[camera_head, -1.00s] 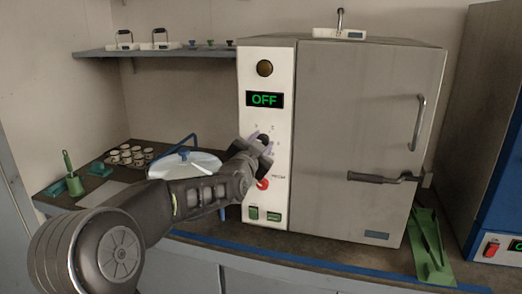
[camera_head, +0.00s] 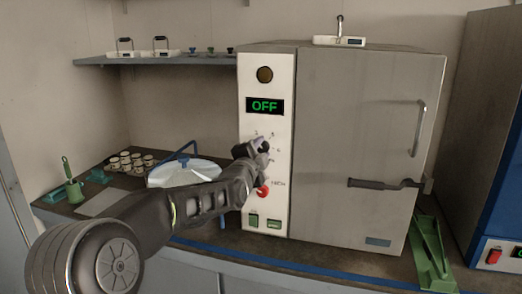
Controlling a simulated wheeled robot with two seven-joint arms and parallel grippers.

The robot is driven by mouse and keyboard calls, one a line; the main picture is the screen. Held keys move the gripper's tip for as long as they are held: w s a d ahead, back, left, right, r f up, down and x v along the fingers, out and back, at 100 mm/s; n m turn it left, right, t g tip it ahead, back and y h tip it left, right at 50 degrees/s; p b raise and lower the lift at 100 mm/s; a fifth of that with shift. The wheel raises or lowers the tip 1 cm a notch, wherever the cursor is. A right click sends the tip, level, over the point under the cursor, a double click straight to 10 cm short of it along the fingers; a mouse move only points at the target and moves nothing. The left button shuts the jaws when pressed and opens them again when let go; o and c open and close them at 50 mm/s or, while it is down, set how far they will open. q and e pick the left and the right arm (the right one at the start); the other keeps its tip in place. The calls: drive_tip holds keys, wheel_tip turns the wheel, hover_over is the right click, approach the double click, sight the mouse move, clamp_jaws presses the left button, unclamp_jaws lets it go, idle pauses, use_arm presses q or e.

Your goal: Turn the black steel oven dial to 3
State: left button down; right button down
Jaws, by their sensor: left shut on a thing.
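The steel oven (camera_head: 345,130) stands on the counter with a white control panel (camera_head: 268,75) on its left side. The panel's display (camera_head: 265,106) reads OFF in green. My left gripper (camera_head: 261,146) is at the dial in the middle of the panel and is shut on it. The gripper hides most of the black dial, and its pointer setting cannot be read. Small marks show around the dial. A red knob (camera_head: 263,191) sits just below the gripper. My right gripper is not in view.
Green switches (camera_head: 274,224) sit low on the panel. The oven door has a handle (camera_head: 418,126) and a dark latch lever (camera_head: 380,184). A green stand (camera_head: 430,250) is at the right.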

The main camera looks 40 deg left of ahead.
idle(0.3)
use_arm(q)
drive_tip(key=c, duration=1)
unclamp_jaws()
drive_tip(key=shift+o, duration=0.2)
drive_tip(key=b+v, duration=0.1)
drive_tip(key=v, duration=0.6)
drive_tip(key=shift+s+d, duration=0.15)
drive_tip(key=shift+s, duration=0.2)
